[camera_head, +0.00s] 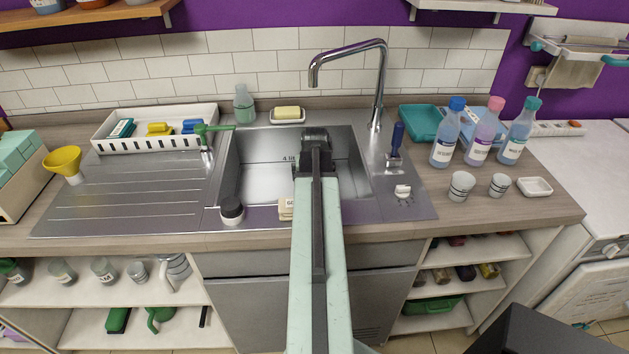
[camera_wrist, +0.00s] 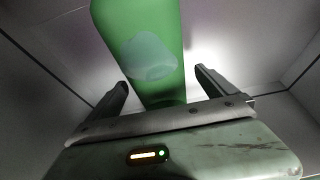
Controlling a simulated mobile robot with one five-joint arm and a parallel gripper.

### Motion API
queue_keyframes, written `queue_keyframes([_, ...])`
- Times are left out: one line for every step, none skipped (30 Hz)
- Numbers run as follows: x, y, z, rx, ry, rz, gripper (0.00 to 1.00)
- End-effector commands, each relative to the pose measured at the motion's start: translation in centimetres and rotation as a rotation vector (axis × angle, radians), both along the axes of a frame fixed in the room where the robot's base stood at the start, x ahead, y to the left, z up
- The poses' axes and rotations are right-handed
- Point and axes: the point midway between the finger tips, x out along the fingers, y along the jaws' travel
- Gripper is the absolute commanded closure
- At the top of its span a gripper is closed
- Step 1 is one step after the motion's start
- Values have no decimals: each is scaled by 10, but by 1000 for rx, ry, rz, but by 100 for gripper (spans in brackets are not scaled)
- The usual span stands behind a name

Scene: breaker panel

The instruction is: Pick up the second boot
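I see no boot that I can make out in either view. My gripper (camera_head: 315,150) is over the sink basin (camera_head: 262,185) in the head view, at the end of my arm. In the wrist view my gripper (camera_wrist: 160,92) has its two fingers apart. A long green thing (camera_wrist: 150,85) with a pale grey patch runs between and beyond the fingers. Gaps show on both sides of it, and I cannot tell what it is. My arm hides part of the basin in the head view.
A tall faucet (camera_head: 382,85) rises behind the basin. A white rack (camera_head: 157,140) stands at the left, several bottles (camera_head: 447,135) at the right. A dark-capped jar (camera_head: 231,209) stands on the front rim. The drainboard (camera_head: 130,200) is mostly clear.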

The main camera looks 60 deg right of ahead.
Motion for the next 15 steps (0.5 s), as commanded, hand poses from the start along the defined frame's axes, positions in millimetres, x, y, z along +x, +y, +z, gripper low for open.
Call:
queue_keyframes([0,0,1,0,0,0,15])
queue_keyframes([0,0,1,0,0,0,23])
queue_keyframes([0,0,1,0,0,0,34])
queue_keyframes([0,0,1,0,0,-1,43])
queue_keyframes([0,0,1,0,0,-1,51])
queue_keyframes([0,0,1,0,0,-1,62])
queue_keyframes([0,0,1,0,0,-1,70])
queue_keyframes([0,0,1,0,0,-1,79])
queue_keyframes([0,0,1,0,0,-1,90])
queue_keyframes([0,0,1,0,0,-1,98])
queue_keyframes([0,0,1,-1,-1,-1,100])
queue_keyframes([0,0,1,-1,-1,-1,100])
queue_keyframes([0,0,1,-1,-1,-1,100])
queue_keyframes([0,0,1,-1,-1,-1,100])
queue_keyframes([-1,0,1,-1,-1,-1,100])
